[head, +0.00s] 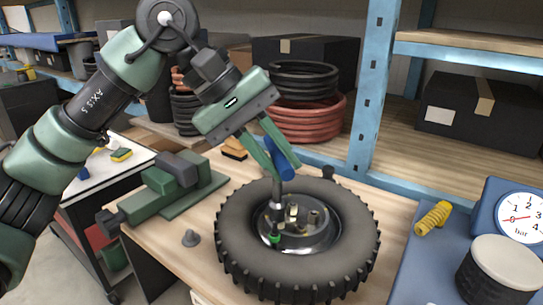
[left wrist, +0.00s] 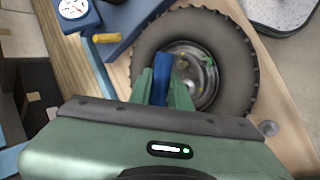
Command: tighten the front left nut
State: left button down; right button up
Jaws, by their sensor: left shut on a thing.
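A black knobbly tyre (head: 235,235) lies flat on the wooden bench, with a grey metal hub (head: 318,240) in its middle. Several brass-coloured studs or nuts stand up in the hub, and a small green piece (head: 275,239) shows at its front left. The handle also shows between the green fingers in the left wrist view (left wrist: 161,75). Whether the tool's tip touches a nut is hard to tell. My right gripper is not in view.
A blue shelf post (head: 368,90) rises behind the tyre.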

pick_arm(q)
jog(key=shift+f+b, duration=0.45)
jog(key=shift+f, duration=1.15)
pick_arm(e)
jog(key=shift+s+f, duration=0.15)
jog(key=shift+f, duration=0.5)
pick_arm(q)
jog(key=shift+w+r, duration=0.1)
jog(key=shift+d+r+p, duration=0.1)
jog(key=shift+r+p, duration=0.25)
jog(key=shift+w+d+r+p, duration=0.35)
jog(key=shift+w+r+p, duration=0.05)
jog(key=shift+r+p, duration=0.15)
jog(key=r+p, duration=0.1)
jog(key=r, duration=0.1)
jog(key=r+p, duration=0.1)
jog(key=shift+d+r+p, duration=0.25)
jog(key=shift+r+p, duration=0.1)
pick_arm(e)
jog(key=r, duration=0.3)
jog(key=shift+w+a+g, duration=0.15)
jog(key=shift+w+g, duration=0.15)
pick_arm(q)
jog(key=shift+w, duration=0.1)
